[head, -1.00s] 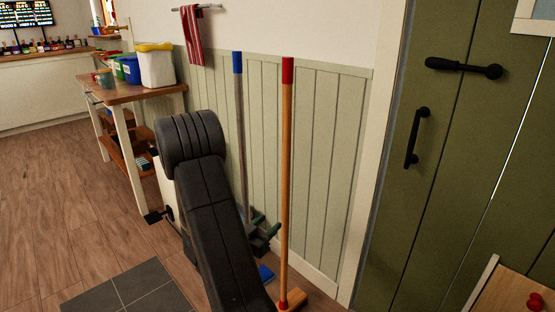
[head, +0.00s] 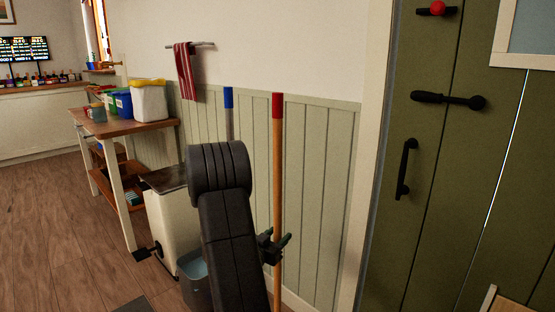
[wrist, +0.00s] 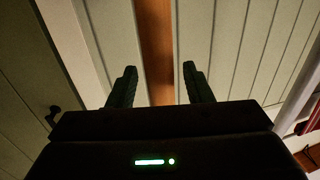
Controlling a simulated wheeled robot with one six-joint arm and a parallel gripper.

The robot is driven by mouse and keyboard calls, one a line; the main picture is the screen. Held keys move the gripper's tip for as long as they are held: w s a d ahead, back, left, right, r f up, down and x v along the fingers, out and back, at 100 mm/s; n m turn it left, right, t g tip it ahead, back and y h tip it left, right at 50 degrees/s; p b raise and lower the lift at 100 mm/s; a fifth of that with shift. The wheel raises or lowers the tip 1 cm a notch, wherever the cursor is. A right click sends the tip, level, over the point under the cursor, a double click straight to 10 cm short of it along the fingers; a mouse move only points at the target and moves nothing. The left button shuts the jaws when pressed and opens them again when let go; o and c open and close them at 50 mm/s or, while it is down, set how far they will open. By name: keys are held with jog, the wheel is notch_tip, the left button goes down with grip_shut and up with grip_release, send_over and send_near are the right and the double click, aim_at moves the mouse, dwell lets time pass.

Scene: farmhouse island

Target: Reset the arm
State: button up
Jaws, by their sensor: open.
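My arm stretches up the middle of the head view. My gripper (head: 284,245) is open, its dark green fingers pointing right beside the wooden broom handle with the red top (head: 278,180). In the wrist view my open gripper (wrist: 159,70) shows both fingers spread. The orange-brown handle (wrist: 155,45) runs upright in the gap between them as seen there. I cannot tell how far beyond the fingertips it is, and nothing appears gripped.
A blue-topped handle (head: 229,110) leans on the green panelling (head: 330,190). A white bin (head: 168,225) and grey bucket (head: 193,275) stand left of my arm. A wooden shelf table (head: 125,128) holds tubs. The green door (head: 430,210) is at right.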

aim_at(281, 216)
jog(key=shift+f, duration=0.1)
jog(key=shift+f, duration=0.4)
jog(key=f+p+v, duration=0.2)
jog(key=v, duration=1)
jog(key=b+x, duration=0.4)
jog(key=x, duration=0.8)
notch_tip(281, 216, up, 11)
jog(key=p, duration=0.5)
jog(key=shift+f, duration=0.2)
jog(key=p, duration=0.3)
jog(key=shift+s+d+r, duration=0.2)
jog(key=shift+d+r, duration=0.05)
jog(key=shift+d, duration=0.15)
jog(key=shift+s+d+p, duration=0.2)
jog(key=shift+p, duration=0.3)
